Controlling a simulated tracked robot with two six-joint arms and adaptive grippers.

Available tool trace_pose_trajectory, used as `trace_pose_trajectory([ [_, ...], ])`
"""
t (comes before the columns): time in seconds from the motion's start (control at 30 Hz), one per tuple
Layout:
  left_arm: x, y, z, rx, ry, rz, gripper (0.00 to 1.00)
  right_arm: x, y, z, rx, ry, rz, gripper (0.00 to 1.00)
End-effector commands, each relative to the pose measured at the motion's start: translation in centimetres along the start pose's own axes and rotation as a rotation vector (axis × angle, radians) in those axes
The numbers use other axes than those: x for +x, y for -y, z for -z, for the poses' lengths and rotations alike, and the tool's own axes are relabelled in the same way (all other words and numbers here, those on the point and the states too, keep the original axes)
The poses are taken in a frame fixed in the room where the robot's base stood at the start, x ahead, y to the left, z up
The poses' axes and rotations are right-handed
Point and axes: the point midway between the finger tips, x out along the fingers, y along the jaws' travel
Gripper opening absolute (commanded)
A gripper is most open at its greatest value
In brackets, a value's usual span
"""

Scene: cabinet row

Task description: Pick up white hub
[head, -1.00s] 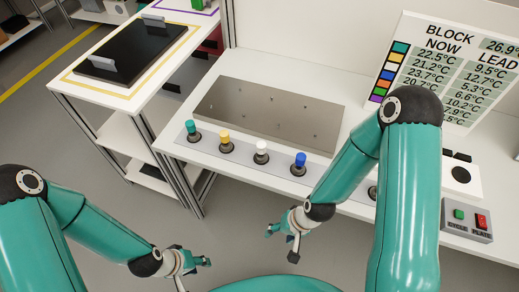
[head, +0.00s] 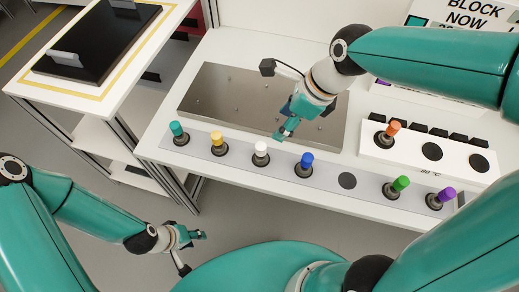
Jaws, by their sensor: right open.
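The white hub (head: 261,149) stands upright in a dark holder on the grey strip along the table's front, between the yellow hub (head: 217,140) and the blue hub (head: 304,160). My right gripper (head: 282,133) is open and empty above the metal plate's front edge, a little right of and behind the white hub, apart from it. My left gripper (head: 203,235) hangs low over the floor in front of the table; its fingers are too small to judge.
A teal hub (head: 179,130) stands at the strip's left, green (head: 400,184) and purple (head: 446,195) hubs at its right. An orange hub (head: 393,128) sits in a white block unit (head: 455,157). A bare metal plate (head: 225,88) lies behind. A side table (head: 28,92) stands left.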

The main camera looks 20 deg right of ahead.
Motion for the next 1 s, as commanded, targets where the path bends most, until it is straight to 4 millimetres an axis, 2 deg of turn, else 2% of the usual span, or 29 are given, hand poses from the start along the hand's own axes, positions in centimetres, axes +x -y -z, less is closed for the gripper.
trace_pose_trajectory([
  [0.3, 0.6, 0.2, 0.0, 0.000, 0.000, 0.000, 0.40, 6.9, -0.1, 0.2, 0.000, -0.005, -0.006, 0.60],
  [0.4, 0.7, 0.2, 0.0, 0.000, 0.000, 0.000, 0.40, 8.6, -0.1, 0.2, 0.000, -0.004, -0.005, 0.60],
  [0.5, 0.8, 0.3, 0.0, 0.000, 0.000, 0.000, 0.40, 9.8, 0.0, 0.2, 0.000, -0.002, -0.002, 0.60],
  [0.77, 0.7, 0.3, 0.0, 0.000, 0.000, 0.000, 0.40, 11.3, 0.1, 0.4, 0.002, -0.003, -0.002, 0.60],
  [1.0, 0.6, 0.2, 0.0, 0.000, 0.000, 0.000, 0.40, 14.7, 0.5, 0.9, 0.002, -0.003, -0.003, 0.60],
])
